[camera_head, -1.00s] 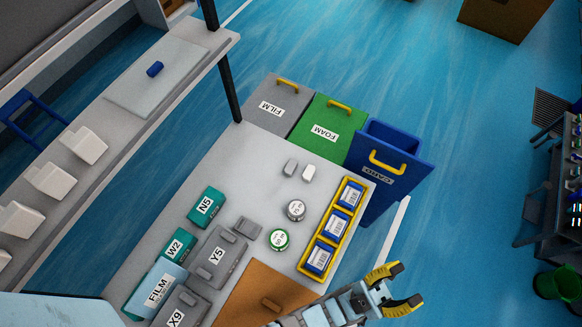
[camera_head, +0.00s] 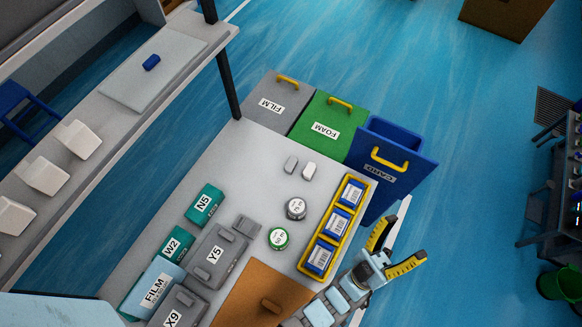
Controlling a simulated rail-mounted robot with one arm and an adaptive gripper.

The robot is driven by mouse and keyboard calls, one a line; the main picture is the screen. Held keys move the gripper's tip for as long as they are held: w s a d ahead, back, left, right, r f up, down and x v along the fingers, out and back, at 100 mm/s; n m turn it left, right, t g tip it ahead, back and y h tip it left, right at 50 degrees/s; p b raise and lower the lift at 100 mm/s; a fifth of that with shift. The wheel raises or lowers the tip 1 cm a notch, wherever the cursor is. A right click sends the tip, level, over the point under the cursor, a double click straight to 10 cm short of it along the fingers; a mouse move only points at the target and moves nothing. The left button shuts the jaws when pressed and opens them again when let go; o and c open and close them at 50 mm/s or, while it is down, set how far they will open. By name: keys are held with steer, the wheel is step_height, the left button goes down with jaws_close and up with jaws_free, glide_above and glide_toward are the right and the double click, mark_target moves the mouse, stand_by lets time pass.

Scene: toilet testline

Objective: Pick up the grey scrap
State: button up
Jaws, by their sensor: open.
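The grey scrap (camera_head: 291,164) is a small rounded grey block lying on the light table (camera_head: 262,155) near its far end. A similar white piece (camera_head: 309,171) lies close to its right. My gripper (camera_head: 405,238) is open and empty, with its two yellow-and-black fingers spread. It is beyond the table's right edge, to the right of and below the scrap in the picture, well apart from it. Nothing hides the scrap.
A yellow tray (camera_head: 335,257) with blue labelled boxes lies between the gripper and the scrap. Two round tins (camera_head: 296,208) (camera_head: 279,239) stand nearby. FILM (camera_head: 283,92), FOAM (camera_head: 318,113) and blue CARD (camera_head: 402,171) bins line the far edge.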

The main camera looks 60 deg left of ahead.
steer(key=w+a+f+n+g+y+b, duration=0.15)
steer(key=a+f+n+g+b, duration=0.35)
steer(key=a+f+n+g, duration=0.5)
steer(key=a+f+n+g+y+b, duration=0.35)
steer(key=a+f+n+g, duration=0.3)
steer(key=a+f, duration=0.85)
steer(key=s+a+f+n+h+b, duration=0.2)
steer(key=s+a+f+n+b, duration=0.2)
steer(key=s+f+n, duration=0.1)
steer(key=s+a+f+n+g+h+b, duration=0.1)
steer(key=s+a+f+n+h+b, duration=0.2)
steer(key=s+a+f+n+b, duration=0.1)
steer(key=s+a+f+n+h+b, duration=0.2)
steer(key=s+a+f+n+b, duration=0.2)
steer(key=s+f+n+b, duration=0.2)
steer(key=shift+a+f+n, duration=0.1)
steer(key=shift+f+n, duration=0.75)
steer(key=shift+n, duration=0.2)
steer(key=shift+s+r+n+h+b, duration=0.15)
steer(key=shift+s+n+h+b, duration=0.25)
steer(key=shift+s+n+b, duration=0.15)
glide_toward(292, 162)
steer(key=shift+t, duration=0.25)
steer(key=shift+s+f+b+x, duration=0.15)
steer(key=shift+b+x, duration=0.1)
steer(key=shift+x, duration=0.95)
steer(key=shift+s+f+b+x, duration=0.1)
steer(key=shift+b+x, duration=0.1)
steer(key=shift+x, duration=1.05)
